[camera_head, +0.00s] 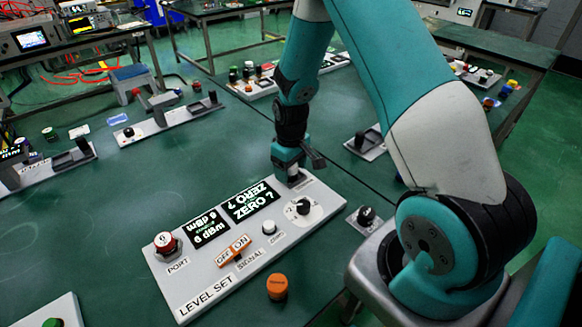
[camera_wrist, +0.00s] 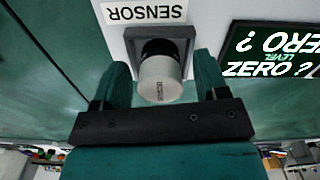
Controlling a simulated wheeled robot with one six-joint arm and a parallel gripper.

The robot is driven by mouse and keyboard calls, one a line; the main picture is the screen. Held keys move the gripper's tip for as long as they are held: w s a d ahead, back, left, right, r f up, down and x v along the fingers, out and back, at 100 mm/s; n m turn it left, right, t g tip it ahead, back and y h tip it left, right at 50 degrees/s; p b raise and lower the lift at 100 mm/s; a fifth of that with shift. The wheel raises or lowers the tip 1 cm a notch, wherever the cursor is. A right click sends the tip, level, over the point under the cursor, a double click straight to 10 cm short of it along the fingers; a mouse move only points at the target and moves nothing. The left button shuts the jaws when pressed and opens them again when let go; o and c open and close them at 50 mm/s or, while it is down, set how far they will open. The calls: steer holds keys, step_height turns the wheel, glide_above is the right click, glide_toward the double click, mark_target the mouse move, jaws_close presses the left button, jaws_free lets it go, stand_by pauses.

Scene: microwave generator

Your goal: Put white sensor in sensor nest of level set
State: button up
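The level set (camera_head: 206,263) is a pale panel on the green table. Its sensor nest (camera_wrist: 188,45) is a dark square socket beside the SENSOR label. The white sensor (camera_wrist: 160,82), a short pale cylinder, stands at the nest in the wrist view, its dark end within the square frame; I cannot tell how deeply it is seated. My gripper (camera_wrist: 160,72) has one finger on each side of the sensor, with gaps showing, so it is open. In the head view my gripper (camera_head: 290,165) is low over the panel's far right end and hides the sensor and nest.
The panel carries a red PORT knob (camera_head: 166,243), lit displays (camera_head: 250,201), an orange OFF/ON switch (camera_head: 233,250), a white ZERO button (camera_head: 269,227) and a black dial (camera_head: 303,206). An orange cap (camera_head: 277,287) stands in front. Other panels line the table's back.

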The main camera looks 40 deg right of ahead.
step_height(320, 180, up, 12)
steer(key=s+a+r+n, duration=0.1)
steer(key=s+a+r, duration=0.1)
steer(key=a+r, duration=0.35)
steer(key=s+a+r+n+y, duration=0.2)
steer(key=s+a+r, duration=0.2)
steer(key=s+a, duration=0.4)
steer(key=s+a+r+n+y, duration=0.1)
steer(key=s+a+r, duration=0.3)
steer(key=s+a, duration=0.5)
steer(key=s+y, duration=0.1)
steer(key=s, duration=0.2)
steer(key=shift+r+n, duration=0.2)
steer(key=shift+n, duration=0.2)
